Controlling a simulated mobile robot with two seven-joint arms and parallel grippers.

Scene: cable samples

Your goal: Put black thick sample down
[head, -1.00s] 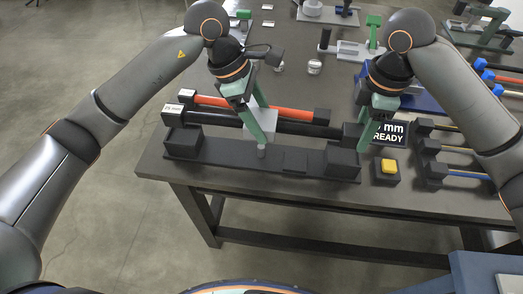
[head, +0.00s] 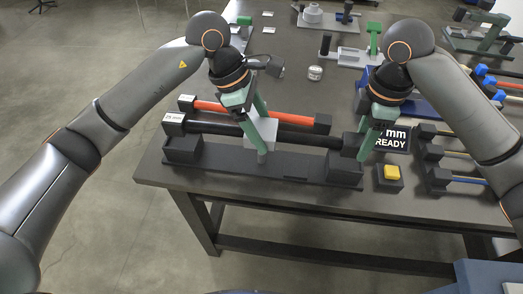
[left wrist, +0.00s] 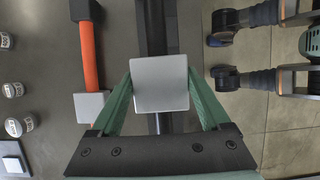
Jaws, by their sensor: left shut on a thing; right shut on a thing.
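The black thick sample (head: 220,128) is a long black rod with a labelled block at its left end. It lies level just over a dark holder (head: 230,166) with raised end supports; contact with the supports is unclear. My left gripper (head: 261,142) is shut on the grey block (head: 256,145) around the rod's middle. In the left wrist view the grey block (left wrist: 160,83) sits between the green fingers, with the black rod (left wrist: 155,30) beneath it. My right gripper (head: 367,146) is shut at the rod's right end, which its fingers partly hide.
An orange rod (head: 285,117) lies just behind. A yellow button (head: 391,171) on a black box and a READY display (head: 392,138) stand right of the holder. More cable samples (head: 465,181) lie further right. The table's front edge is close.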

